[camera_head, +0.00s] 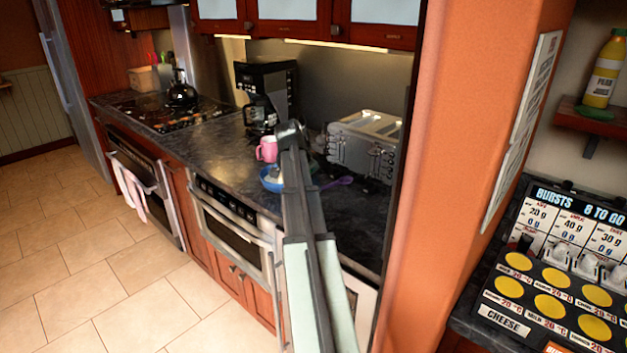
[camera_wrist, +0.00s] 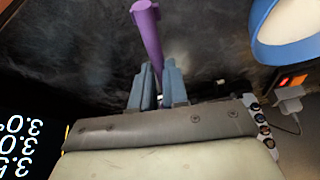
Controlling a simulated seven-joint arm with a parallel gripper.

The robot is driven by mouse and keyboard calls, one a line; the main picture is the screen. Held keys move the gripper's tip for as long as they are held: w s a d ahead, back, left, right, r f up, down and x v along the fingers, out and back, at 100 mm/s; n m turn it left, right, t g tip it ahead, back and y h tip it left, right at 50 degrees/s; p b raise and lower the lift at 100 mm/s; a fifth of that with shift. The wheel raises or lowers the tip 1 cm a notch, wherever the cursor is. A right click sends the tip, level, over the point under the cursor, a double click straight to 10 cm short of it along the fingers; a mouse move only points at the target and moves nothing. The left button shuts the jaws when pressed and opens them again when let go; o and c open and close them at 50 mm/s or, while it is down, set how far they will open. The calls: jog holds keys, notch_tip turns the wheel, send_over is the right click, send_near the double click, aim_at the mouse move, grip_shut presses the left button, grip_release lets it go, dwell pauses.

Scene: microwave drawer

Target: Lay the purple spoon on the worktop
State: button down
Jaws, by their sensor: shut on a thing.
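The purple spoon (camera_wrist: 148,35) is between the fingers of my gripper (camera_wrist: 158,76) in the wrist view, its far end pointing away from the fingers. In the head view the purple spoon (camera_head: 337,183) sticks out to the right of my arm, over the dark worktop (camera_head: 222,150). My gripper is shut on it; in the head view my arm hides the fingers. I cannot tell whether the spoon touches the worktop (camera_wrist: 90,45). A blue bowl (camera_head: 271,184) stands left of my arm; a blue-rimmed bowl also shows at the wrist view's upper right (camera_wrist: 258,22).
A pink mug (camera_head: 266,150) and a black coffee maker (camera_head: 265,90) stand behind the bowl. A silver toaster (camera_head: 362,145) stands at the back right. An orange wall (camera_head: 480,130) bounds the worktop on the right. Bare worktop lies between the bowl and the hob (camera_head: 165,112).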

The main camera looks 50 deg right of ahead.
jog(key=shift+f, duration=2.75)
jog(key=c, duration=0.8)
grip_release()
jog(key=o, duration=0.5)
jog(key=shift+o, duration=0.2)
jog(key=v, duration=1.3)
jog(key=shift+a+r, duration=0.1)
jog(key=shift+r, duration=0.3)
